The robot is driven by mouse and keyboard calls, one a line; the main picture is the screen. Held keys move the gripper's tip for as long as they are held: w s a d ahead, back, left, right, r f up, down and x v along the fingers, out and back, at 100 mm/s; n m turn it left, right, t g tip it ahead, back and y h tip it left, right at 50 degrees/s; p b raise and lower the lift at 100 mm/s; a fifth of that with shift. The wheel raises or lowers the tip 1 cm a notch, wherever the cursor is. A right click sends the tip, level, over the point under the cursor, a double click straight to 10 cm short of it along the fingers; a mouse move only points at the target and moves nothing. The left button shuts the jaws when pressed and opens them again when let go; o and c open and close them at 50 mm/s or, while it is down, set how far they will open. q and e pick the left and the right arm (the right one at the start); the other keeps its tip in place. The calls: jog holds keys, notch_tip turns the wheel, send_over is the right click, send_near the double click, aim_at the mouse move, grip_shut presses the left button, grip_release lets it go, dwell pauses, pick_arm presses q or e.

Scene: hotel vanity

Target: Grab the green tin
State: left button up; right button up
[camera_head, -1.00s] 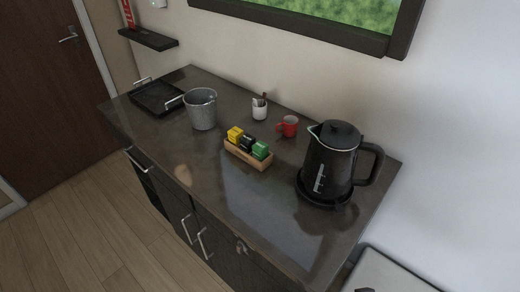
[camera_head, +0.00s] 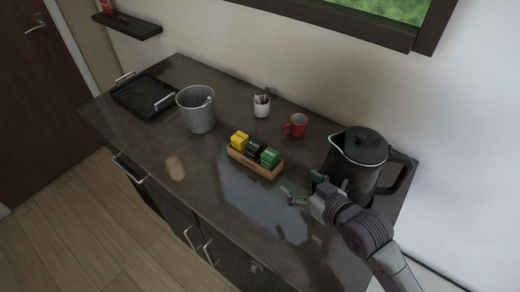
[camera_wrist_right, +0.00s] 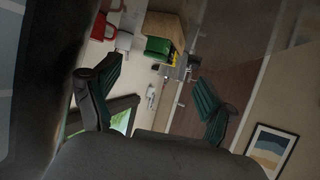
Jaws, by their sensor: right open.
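The green tin (camera_head: 270,157) sits at the right end of a small wooden holder (camera_head: 253,168) on the dark counter, beside a black tin (camera_head: 254,148) and a yellow tin (camera_head: 239,139). My right gripper (camera_head: 302,187) is open and empty, to the right of and nearer than the holder, in front of the kettle. In the right wrist view the green tin (camera_wrist_right: 157,46) shows beyond and between the two spread fingers (camera_wrist_right: 153,92), apart from them. My left gripper is not in view.
The black kettle (camera_head: 361,150) stands close behind my right gripper. A red mug (camera_head: 296,125) and white cup (camera_head: 261,106) stand behind the holder. A metal bucket (camera_head: 196,110) and black tray (camera_head: 145,95) are at left. The counter before the holder is clear.

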aim_at(274, 160)
jog(key=shift+y, duration=0.3)
jog(key=x, duration=0.3)
jog(key=r+p+x, duration=0.1)
jog(key=x, duration=0.2)
jog(key=shift+w+a+r, duration=0.1)
jog(key=shift+w+r, duration=0.05)
jog(key=shift+w, duration=0.05)
jog(key=x, duration=0.2)
jog(key=shift+w+a+f, duration=0.1)
jog(key=shift+w+f, duration=0.1)
jog(key=shift+f, duration=0.05)
jog(key=shift+w+a+f, duration=0.1)
jog(key=shift+w+a, duration=0.1)
jog(key=shift+w, duration=0.1)
jog(key=shift+w+a+p, duration=0.15)
jog(key=shift+w+p, duration=0.1)
jog(key=shift+p, duration=0.25)
jog(key=p+x, duration=0.1)
jog(key=x, duration=0.2)
jog(key=shift+w+f, duration=0.1)
jog(key=shift+w, duration=0.15)
jog(key=shift+w+a+f, duration=0.2)
jog(key=shift+w+a, duration=0.1)
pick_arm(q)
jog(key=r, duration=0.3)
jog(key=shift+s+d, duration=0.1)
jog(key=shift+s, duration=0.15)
